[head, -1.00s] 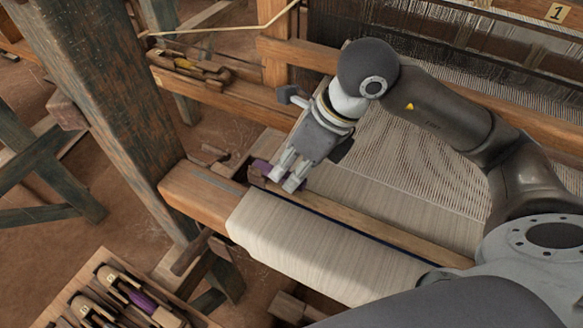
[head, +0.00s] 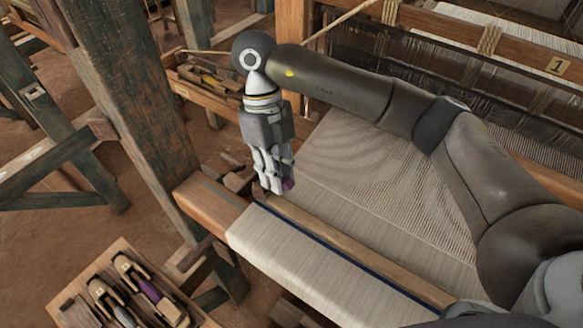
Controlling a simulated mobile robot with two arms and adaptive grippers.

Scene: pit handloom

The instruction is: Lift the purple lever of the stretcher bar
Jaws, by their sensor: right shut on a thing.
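The stretcher bar (head: 370,250) is a long wooden bar lying slantwise across the pale woven cloth (head: 310,262), beside a dark blue stripe. Its purple lever (head: 289,184) shows only as a small patch at the fingertips, at the bar's far left end. My right gripper (head: 273,188) points down over that end and is shut on the purple lever. The fingers hide most of the lever, so I cannot tell its exact angle. My left gripper is not in view.
A thick wooden post (head: 140,110) stands left of the gripper. The loom's front beam (head: 208,206) runs under the cloth. A wooden tray (head: 75,290) with several shuttles is at the lower left. Warp threads (head: 380,160) stretch behind the bar.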

